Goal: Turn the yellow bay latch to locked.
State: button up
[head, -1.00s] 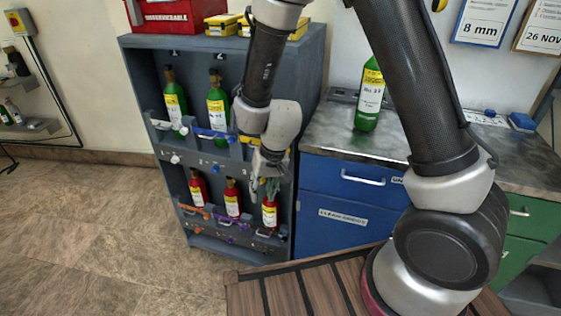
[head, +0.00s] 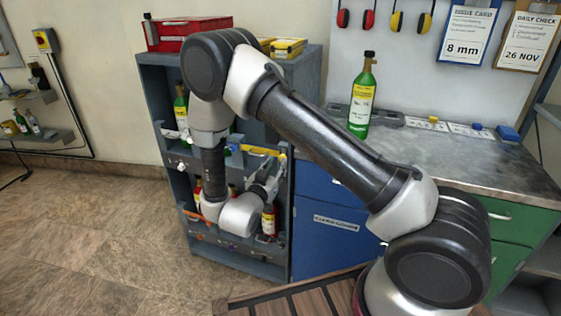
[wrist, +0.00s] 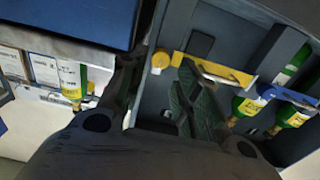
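The yellow bay latch (head: 262,151) is a bar lying across the front of the shelf's upper right bay, roughly level in the head view. In the wrist view the latch (wrist: 236,76) shows as a yellow strip with a silver handle, and a round yellow knob (wrist: 161,59) sits off its left end. I cannot tell whether either touches. In the head view my wrist is low before the shelf and the fingers are hard to make out.
A blue latch (wrist: 296,97) and green bottles (wrist: 249,103) are beside the yellow latch. Red bottles (head: 268,220) stand on the lower shelf. A green bottle (head: 361,98) stands on the counter (head: 430,155) at the right. The floor at the left is clear.

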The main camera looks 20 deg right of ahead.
aim_at(281, 160)
jog(key=x, duration=0.5)
grip_shut()
